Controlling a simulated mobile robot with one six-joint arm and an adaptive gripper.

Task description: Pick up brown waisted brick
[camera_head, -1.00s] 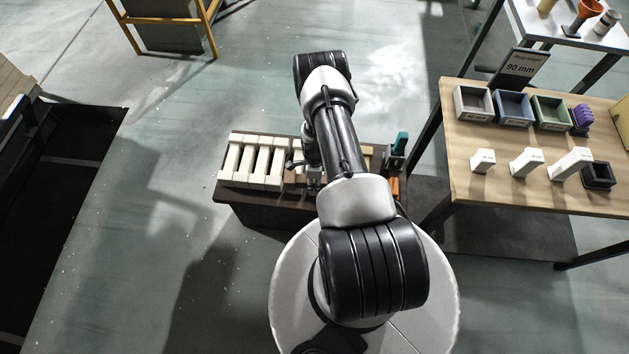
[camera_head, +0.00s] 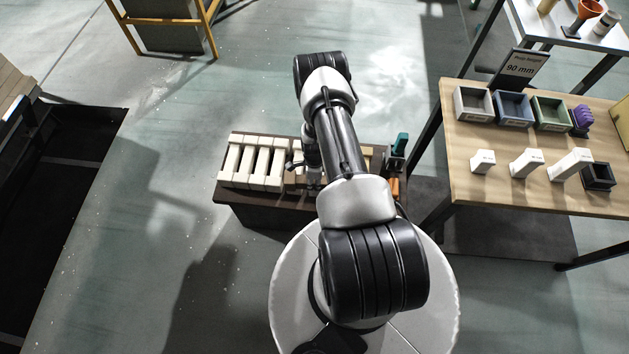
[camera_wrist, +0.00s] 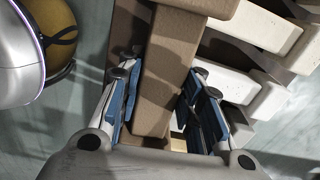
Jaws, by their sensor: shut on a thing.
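The brown waisted brick (camera_wrist: 172,55) runs down the middle of the wrist view, with a wider block at its upper end and a narrower middle. My gripper (camera_wrist: 162,75) is shut on its narrow part, with blue pads on both sides. Whether the brick is lifted off its support cannot be told. In the head view my gripper (camera_head: 313,180) is at the rack, and my arm hides most of it. The held brick cannot be made out there.
Several cream bricks stand in a row on a dark rack (camera_head: 265,216); some show close beside the held brick in the wrist view (camera_wrist: 258,30). A teal-handled tool (camera_head: 400,143) is at the rack's right end. A wooden table (camera_head: 505,185) with boxes stands to the right.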

